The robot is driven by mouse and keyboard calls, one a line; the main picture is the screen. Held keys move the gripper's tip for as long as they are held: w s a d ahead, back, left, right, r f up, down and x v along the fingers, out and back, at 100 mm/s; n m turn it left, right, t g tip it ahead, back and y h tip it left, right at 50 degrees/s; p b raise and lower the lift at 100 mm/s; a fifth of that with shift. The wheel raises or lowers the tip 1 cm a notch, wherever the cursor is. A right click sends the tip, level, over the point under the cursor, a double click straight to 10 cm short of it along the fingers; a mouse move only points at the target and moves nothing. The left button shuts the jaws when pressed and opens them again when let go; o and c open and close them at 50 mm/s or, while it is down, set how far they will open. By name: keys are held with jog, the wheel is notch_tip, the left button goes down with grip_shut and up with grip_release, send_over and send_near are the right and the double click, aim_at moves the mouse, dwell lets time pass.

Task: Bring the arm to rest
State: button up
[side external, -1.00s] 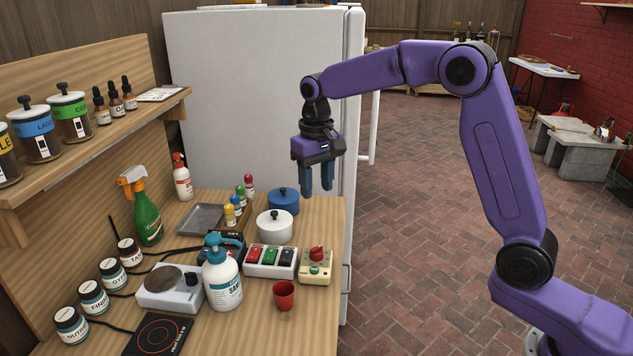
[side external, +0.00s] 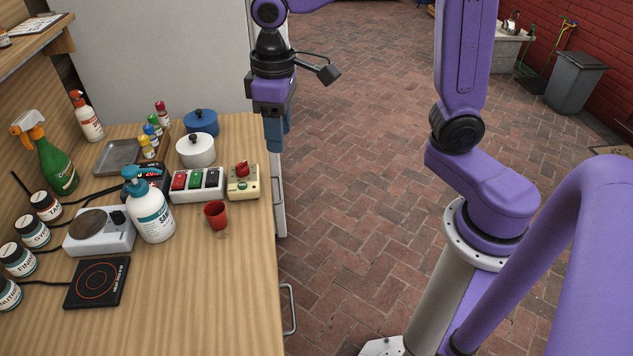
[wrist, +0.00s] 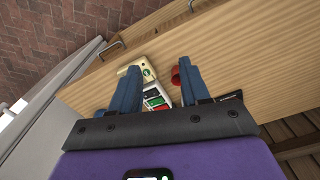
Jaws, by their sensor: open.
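My gripper (side external: 277,136) hangs with its blue fingers pointing down, just past the right edge of the wooden bench (side external: 190,300) in the side view. It is clear of the bench items and holds nothing. In the wrist view my gripper (wrist: 158,78) shows two blue fingers spread apart, with the bench (wrist: 215,50) beyond them. The red cup (side external: 216,216) stands upright on the bench, and it shows partly behind the right finger in the wrist view (wrist: 175,75).
A white fridge (side external: 160,60) stands behind.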

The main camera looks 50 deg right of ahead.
jog(key=s+d+f+n, duration=0.2)
jog(key=s+d+n, duration=0.1)
jog(key=s, duration=0.7)
jog(key=s+d+f+n, duration=0.1)
jog(key=s+d+n, duration=0.3)
jog(key=s, duration=0.6)
jog(key=shift+s+d+f, duration=0.25)
jog(key=shift+f, duration=0.1)
